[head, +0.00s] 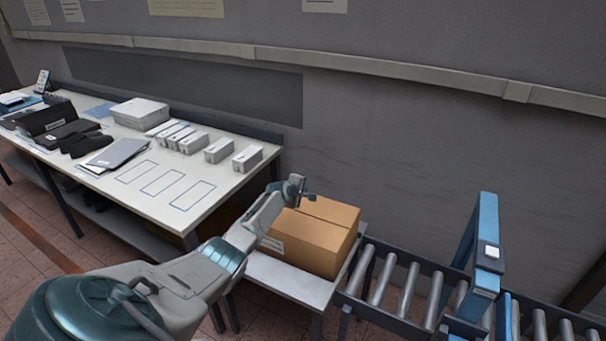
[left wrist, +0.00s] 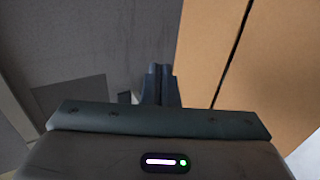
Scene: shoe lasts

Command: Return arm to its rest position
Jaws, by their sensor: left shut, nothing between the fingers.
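My left arm comes in from the lower left of the head view. Its gripper (head: 306,195) is beside the upper left edge of a closed cardboard box (head: 312,238), near the box's back corner. In the left wrist view the two dark fingers (left wrist: 158,84) are together with nothing between them. The box also shows in the left wrist view (left wrist: 275,65), to the right of the fingers, with a dark seam across it. I cannot tell whether the gripper touches the box. My right gripper is not in view.
The box stands on a light stand (head: 290,284) beside a roller conveyor (head: 410,290) with a blue frame (head: 484,240). A wall runs behind.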

